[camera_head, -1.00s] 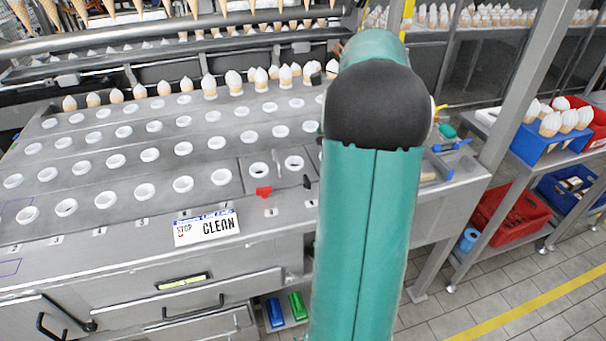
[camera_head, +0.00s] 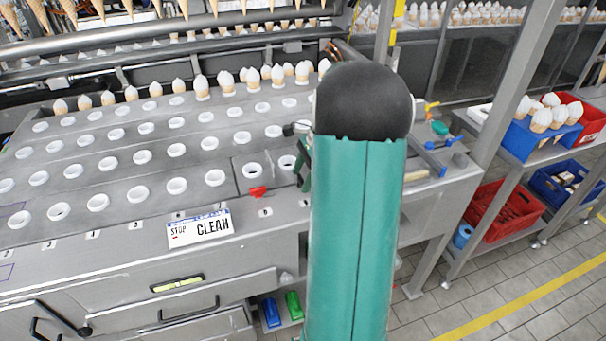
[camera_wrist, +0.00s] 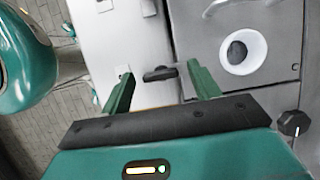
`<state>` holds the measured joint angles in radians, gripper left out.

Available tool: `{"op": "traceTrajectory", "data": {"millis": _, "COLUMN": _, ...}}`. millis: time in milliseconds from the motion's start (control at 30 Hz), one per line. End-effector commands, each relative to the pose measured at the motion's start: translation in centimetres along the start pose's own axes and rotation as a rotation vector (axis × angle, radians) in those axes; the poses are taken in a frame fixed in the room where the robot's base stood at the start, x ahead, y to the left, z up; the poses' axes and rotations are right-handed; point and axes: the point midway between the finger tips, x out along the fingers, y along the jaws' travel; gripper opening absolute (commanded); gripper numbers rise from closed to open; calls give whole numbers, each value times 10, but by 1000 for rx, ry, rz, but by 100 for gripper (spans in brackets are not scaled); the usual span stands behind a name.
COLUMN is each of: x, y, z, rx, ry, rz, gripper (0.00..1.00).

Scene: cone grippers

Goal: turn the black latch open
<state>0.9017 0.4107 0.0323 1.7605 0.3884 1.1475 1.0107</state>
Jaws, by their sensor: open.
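The black latch (camera_wrist: 160,74) shows in the wrist view as a short dark bar on the grey metal top, beside a white ring (camera_wrist: 256,50). My gripper (camera_wrist: 160,70) is open, with one green finger on either side of the latch. I cannot tell whether either finger touches it. In the head view, part of my gripper (camera_head: 304,165) shows at the left edge of my green arm, over the machine's right front. The latch cannot be made out there behind the gripper.
A red latch (camera_head: 257,192) lies left of my gripper, near a white ring (camera_head: 252,170). A CLEAN sign (camera_head: 200,229) is on the machine front. Rows of white-ringed holes cover the top. Crates, including a red one (camera_head: 503,207), stand at the right.

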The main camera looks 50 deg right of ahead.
Motion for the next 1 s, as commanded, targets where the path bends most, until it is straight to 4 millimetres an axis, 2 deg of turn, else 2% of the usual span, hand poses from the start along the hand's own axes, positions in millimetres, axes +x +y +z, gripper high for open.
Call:
{"op": "traceTrajectory", "data": {"millis": 167, "x": 0, "y": 0, "z": 0, "rx": 0, "ry": 0, "rz": 0, "gripper": 62}}
{"op": "traceTrajectory", "data": {"millis": 267, "x": 0, "y": 0, "z": 0, "rx": 0, "ry": 0, "rz": 0, "gripper": 46}}
{"op": "traceTrajectory", "data": {"millis": 400, "x": 0, "y": 0, "z": 0, "rx": 0, "ry": 0, "rz": 0, "gripper": 19}}
{"op": "traceTrajectory", "data": {"millis": 433, "x": 0, "y": 0, "z": 0, "rx": 0, "ry": 0, "rz": 0, "gripper": 17}}
{"op": "traceTrajectory", "data": {"millis": 767, "x": 0, "y": 0, "z": 0, "rx": -35, "ry": 1, "rz": 14, "gripper": 17}}
{"op": "traceTrajectory", "data": {"millis": 1000, "x": 0, "y": -1, "z": 0, "rx": -149, "ry": 0, "rz": 63, "gripper": 17}}
